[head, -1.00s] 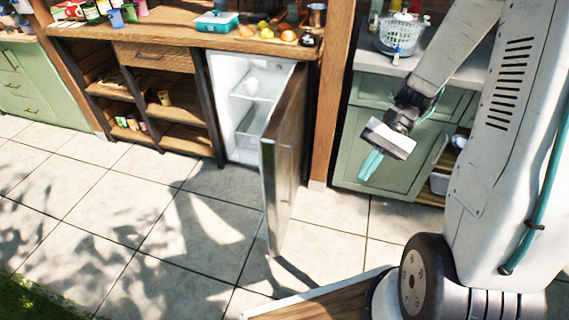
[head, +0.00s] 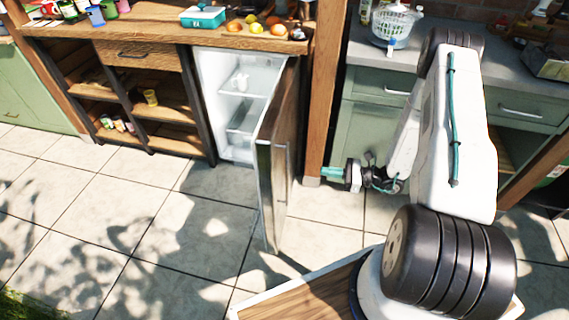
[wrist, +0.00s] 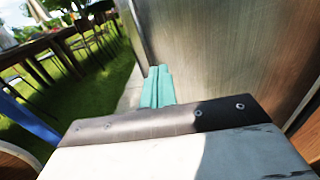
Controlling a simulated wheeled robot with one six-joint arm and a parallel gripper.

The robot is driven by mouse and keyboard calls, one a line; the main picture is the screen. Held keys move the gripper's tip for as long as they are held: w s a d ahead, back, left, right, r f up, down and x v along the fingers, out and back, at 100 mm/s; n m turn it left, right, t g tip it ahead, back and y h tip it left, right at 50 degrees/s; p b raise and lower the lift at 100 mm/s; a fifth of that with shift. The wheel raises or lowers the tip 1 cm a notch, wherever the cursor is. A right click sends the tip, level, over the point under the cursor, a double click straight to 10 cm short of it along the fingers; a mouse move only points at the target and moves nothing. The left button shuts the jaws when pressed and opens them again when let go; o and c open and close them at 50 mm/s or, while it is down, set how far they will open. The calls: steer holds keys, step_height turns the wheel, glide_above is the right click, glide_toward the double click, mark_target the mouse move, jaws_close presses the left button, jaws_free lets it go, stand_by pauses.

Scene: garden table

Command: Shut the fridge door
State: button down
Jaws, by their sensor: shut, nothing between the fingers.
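The fridge (head: 222,75) stands under the wooden counter, and its white interior with shelves is in plain view. Its door (head: 278,160) is wide open, swung out toward me, with a brushed metal outer face on the right side. My gripper (head: 325,173) is to the right of the door, at about mid height, with its teal fingers pointing left toward the outer face. It is shut and empty. In the wrist view, the teal fingers (wrist: 157,87) are together beside the metal door face (wrist: 220,55). I cannot tell whether they touch it.
A wooden post (head: 322,95) stands just right of the fridge. Open wooden shelves (head: 130,95) are on its left and green cabinets (head: 375,110) on its right. Tiled floor (head: 150,230) is clear in front. Fruit (head: 257,27) and a teal box (head: 203,17) sit on the counter.

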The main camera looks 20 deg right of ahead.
mark_target(278, 164)
steer(key=x, duration=1.3)
steer(key=shift+w+a+r, duration=0.25)
steer(key=shift+w, duration=0.05)
steer(key=shift+w+a, duration=0.25)
steer(key=shift+a, duration=0.05)
steer(key=shift+a, duration=0.1)
